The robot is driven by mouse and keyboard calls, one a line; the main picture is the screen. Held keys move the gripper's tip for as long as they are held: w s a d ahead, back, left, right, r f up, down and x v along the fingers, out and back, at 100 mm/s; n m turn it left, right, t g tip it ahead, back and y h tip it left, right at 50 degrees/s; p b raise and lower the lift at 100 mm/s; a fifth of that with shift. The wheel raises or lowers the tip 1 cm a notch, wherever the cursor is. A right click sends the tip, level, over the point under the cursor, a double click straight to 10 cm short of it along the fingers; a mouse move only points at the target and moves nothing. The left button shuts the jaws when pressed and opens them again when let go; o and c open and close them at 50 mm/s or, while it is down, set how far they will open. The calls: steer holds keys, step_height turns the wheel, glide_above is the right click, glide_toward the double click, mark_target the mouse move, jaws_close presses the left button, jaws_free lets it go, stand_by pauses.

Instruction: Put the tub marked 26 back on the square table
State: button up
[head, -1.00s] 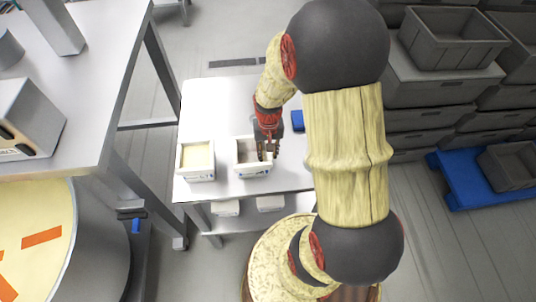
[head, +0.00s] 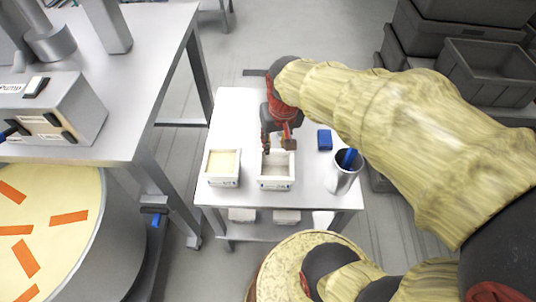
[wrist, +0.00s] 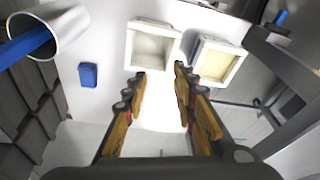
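Two white tubs stand side by side on a white table (head: 238,108). The right-hand tub (head: 275,184) has a pale interior and a small front label; it also shows in the wrist view (wrist: 128,45). The left-hand tub (head: 222,182) holds something pale yellow and shows at the right in the wrist view (wrist: 222,42). The labels are too small to read, so I cannot tell which is 26. My gripper (head: 279,145) is over the back of the right-hand tub. In the wrist view its fingers (wrist: 160,72) are apart with nothing between them.
A blue block (head: 325,140) and a metal cup (head: 342,178) with a blue item inside stand on the table's right. A steel bench (head: 135,100) and a large round vat (head: 105,235) are at left. Grey crates (head: 487,72) stand at right. The table's back is clear.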

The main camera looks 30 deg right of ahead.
steer(key=s+a+r+n+t, duration=0.3)
steer(key=s+a+r, duration=0.5)
steer(key=r, duration=0.1)
steer(key=shift+a+r+n+y, duration=0.15)
steer(key=shift+a+n+y, duration=0.15)
steer(key=shift+n, duration=0.1)
steer(key=shift+a, duration=0.15)
